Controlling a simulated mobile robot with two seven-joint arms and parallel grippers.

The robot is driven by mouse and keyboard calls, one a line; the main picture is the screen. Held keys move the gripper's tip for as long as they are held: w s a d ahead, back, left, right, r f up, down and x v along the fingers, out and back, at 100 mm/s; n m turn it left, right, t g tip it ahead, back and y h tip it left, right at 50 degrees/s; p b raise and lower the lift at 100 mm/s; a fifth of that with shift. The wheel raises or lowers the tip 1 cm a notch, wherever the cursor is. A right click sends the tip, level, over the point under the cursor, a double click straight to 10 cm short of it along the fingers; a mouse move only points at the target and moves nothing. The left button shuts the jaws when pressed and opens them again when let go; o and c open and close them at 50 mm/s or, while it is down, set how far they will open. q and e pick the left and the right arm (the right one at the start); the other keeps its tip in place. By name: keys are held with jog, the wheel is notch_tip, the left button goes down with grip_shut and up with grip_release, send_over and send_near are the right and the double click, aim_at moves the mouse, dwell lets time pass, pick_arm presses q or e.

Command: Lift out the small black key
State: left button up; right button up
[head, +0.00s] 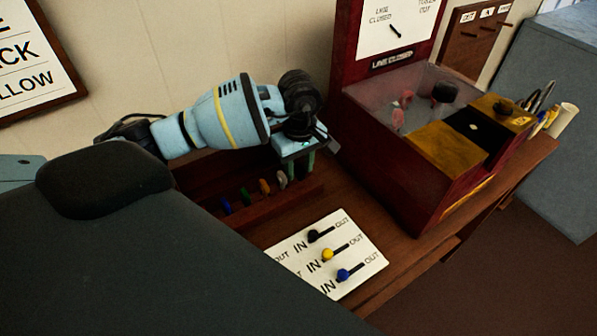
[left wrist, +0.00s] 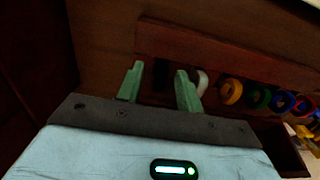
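Several coloured keys stand in a row in a dark red wooden rack (head: 262,212). In the left wrist view, a dark upright shape that looks like the small black key (left wrist: 161,74) sits at the row's left end, beside a white key (left wrist: 201,82). My left gripper (head: 297,165) is over the rack's far right end, fingers pointing down. In the left wrist view its green fingers (left wrist: 159,70) are apart, one on each side of the dark shape, with no clear contact. In the head view the gripper hides the black key. My right gripper is not in view.
Blue (head: 227,205), green (head: 246,195) and orange (head: 264,187) keys stand along the rack. A white IN/OUT panel (head: 370,262) with black, yellow and blue knobs lies in front. A dark red box (head: 385,170) with a clear cover stands to the right.

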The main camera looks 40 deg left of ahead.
aim_at(299, 165)
pick_arm(q)
jog(key=shift+f, duration=0.1)
jog(key=shift+c, duration=0.2)
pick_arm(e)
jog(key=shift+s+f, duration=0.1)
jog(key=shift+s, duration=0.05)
pick_arm(q)
grip_shut()
jog(key=shift+r, duration=0.7)
notch_tip(299, 165, up, 2)
jog(key=shift+r+b, duration=0.15)
jog(key=shift+b, duration=0.15)
jog(key=s+d, duration=0.2)
jog(key=d, duration=0.5)
jog(key=s+d+r+b, duration=0.1)
jog(key=s+d, duration=0.2)
jog(key=d, duration=0.5)
jog(key=shift+s+r, duration=0.15)
jog(key=shift+s, duration=0.2)
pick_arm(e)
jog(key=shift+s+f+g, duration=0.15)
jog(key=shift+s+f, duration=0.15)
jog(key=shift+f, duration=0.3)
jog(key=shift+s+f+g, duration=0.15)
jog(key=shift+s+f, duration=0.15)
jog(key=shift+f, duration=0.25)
